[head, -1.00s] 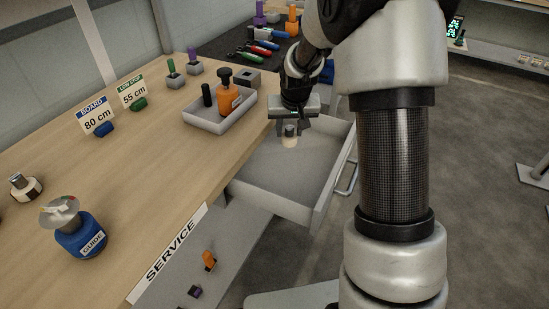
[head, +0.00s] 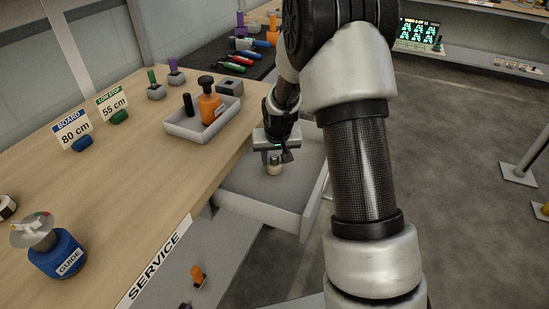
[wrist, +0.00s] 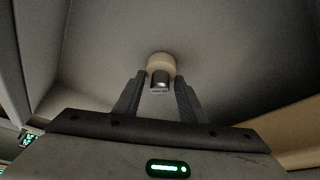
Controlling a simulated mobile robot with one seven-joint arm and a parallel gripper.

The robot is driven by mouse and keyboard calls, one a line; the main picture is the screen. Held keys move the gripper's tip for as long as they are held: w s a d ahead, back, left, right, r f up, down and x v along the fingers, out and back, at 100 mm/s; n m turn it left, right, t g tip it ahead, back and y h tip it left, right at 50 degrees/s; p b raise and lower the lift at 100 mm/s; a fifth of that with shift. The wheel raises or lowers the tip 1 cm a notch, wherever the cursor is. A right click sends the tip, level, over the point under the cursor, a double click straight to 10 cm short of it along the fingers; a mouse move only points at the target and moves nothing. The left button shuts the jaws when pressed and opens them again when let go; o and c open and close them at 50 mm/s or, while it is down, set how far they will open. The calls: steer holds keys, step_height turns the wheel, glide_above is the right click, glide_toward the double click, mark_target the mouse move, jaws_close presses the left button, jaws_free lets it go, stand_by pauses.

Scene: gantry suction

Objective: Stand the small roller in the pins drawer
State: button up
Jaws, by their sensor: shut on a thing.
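The small roller (head: 275,168) is a short cream cylinder with a grey metal stub on top. It is upright, or nearly so, inside the open grey drawer (head: 285,208) under the bench. My gripper (head: 273,157) points down into the drawer and is shut on the roller's stub. In the wrist view the cream roller (wrist: 161,62) shows beyond the fingertips (wrist: 160,86), with plain grey drawer floor around it. I cannot tell whether the roller's base touches the floor.
The wooden bench (head: 130,180) lies left of the drawer. On it stand a grey tray (head: 178,132) with an orange-bodied tool (head: 210,107) and a black peg, a blue guide pot (head: 60,254) and signs. The visible drawer floor around the roller is clear.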

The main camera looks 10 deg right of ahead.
steer(key=o, duration=1.1)
steer(key=shift+o, duration=0.2)
